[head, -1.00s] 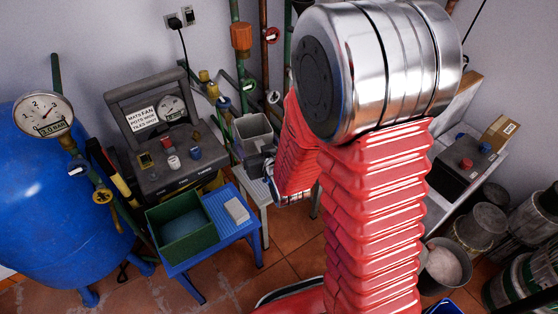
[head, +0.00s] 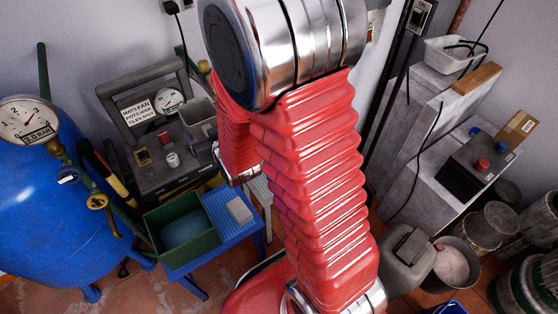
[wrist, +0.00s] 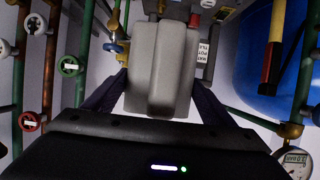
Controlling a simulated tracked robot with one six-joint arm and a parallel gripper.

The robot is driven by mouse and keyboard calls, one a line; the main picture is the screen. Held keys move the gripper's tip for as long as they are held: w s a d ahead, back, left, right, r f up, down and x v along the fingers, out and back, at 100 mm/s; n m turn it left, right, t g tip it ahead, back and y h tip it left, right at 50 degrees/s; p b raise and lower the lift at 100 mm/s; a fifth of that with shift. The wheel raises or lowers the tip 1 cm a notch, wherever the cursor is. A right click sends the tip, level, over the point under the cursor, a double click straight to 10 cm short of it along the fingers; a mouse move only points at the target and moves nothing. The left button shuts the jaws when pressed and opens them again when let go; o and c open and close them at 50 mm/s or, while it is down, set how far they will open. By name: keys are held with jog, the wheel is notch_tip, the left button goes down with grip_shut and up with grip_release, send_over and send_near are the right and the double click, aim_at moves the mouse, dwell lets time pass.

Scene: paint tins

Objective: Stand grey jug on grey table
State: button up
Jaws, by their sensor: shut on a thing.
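The grey jug (head: 197,114) is up in the air in the head view, in front of the grey machine and left of my arm. In the wrist view the jug (wrist: 158,70) sits between the dark fingers of my gripper (wrist: 155,100), which is shut on it. In the head view my gripper is mostly hidden by my red arm. A pale grey table (head: 262,190) shows in part behind the blue table; my arm covers much of it, so what stands on it cannot be told. The jug is apart from it, up and to the left.
A blue table (head: 228,213) holds a green crate (head: 163,245) and a pale block (head: 239,210). A gauged machine (head: 160,145) and blue tank (head: 40,220) stand left. At right are grey cabinets (head: 415,125), a jerrycan (head: 405,262), a bucket (head: 436,282) and tins.

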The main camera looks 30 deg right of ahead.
dwell(0.3)
jog(key=shift+w+d, duration=0.1)
jog(key=shift+d, duration=0.05)
jog(key=s+d+f+m+h, duration=0.2)
jog(key=d, duration=1.6)
jog(key=s+d+f+m+h, duration=0.2)
jog(key=d, duration=1.7)
jog(key=shift+s+d+f+g+h, duration=0.15)
jog(key=shift+s+f+g+h, duration=0.1)
jog(key=shift+g+h, duration=0.15)
jog(key=shift+f, duration=0.1)
notch_tip(320, 180, down, 24)
jog(key=shift+f, duration=0.15)
